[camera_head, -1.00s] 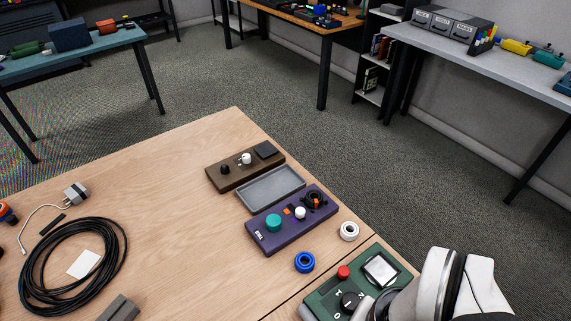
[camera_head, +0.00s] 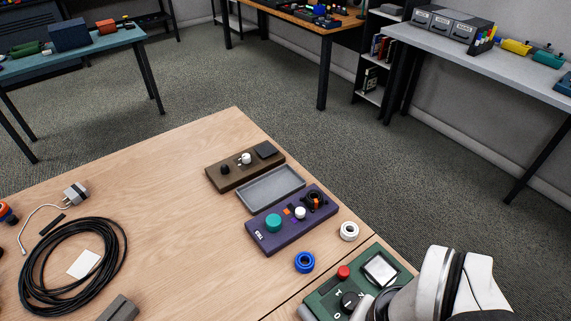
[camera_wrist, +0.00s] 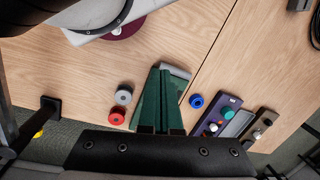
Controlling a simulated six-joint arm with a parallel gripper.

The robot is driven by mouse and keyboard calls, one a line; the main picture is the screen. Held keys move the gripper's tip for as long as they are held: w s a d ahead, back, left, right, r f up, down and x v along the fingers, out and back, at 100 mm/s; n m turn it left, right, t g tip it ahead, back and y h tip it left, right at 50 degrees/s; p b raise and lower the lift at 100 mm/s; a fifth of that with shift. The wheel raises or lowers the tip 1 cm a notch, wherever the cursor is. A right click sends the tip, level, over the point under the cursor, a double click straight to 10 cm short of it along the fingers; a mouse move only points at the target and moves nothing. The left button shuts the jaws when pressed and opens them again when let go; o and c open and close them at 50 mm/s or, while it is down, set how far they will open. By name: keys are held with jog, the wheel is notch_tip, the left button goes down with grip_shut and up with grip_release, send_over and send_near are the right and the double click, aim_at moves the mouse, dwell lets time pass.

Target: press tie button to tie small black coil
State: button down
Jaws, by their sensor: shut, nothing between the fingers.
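The purple tie device (camera_head: 262,242) lies on the wooden table in the head view, with a teal button (camera_head: 273,222), a white knob and small orange parts. The small black coil (camera_head: 310,193) sits at its far right end, with an orange piece at it. In the wrist view the device (camera_wrist: 235,101) and teal button (camera_wrist: 228,113) show at right. My gripper (camera_wrist: 160,80) is shut and empty, over the green box and well apart from the teal button. In the head view, the fingers cannot be made out behind my arm.
The green box (camera_head: 322,300) has a red button, dial and screen. A blue ring (camera_head: 305,262) and a white ring (camera_head: 349,231) lie between it and the device. A grey tray (camera_head: 243,197) and brown board (camera_head: 218,184) are beyond. A large black cable (camera_head: 121,262) lies left.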

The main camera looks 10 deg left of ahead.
jog(key=w+f+n+t+h, duration=0.1)
jog(key=w+n+t, duration=0.1)
jog(key=w+n, duration=0.5)
jog(key=n+t+y, duration=0.3)
jog(key=n+t, duration=0.3)
jog(key=n, duration=0.7)
send_over(276, 223)
notch_tip(276, 223, down, 5)
jog(key=shift+r, duration=0.1)
jog(key=shift+f, duration=4.4)
jog(key=shift+f, duration=0.4)
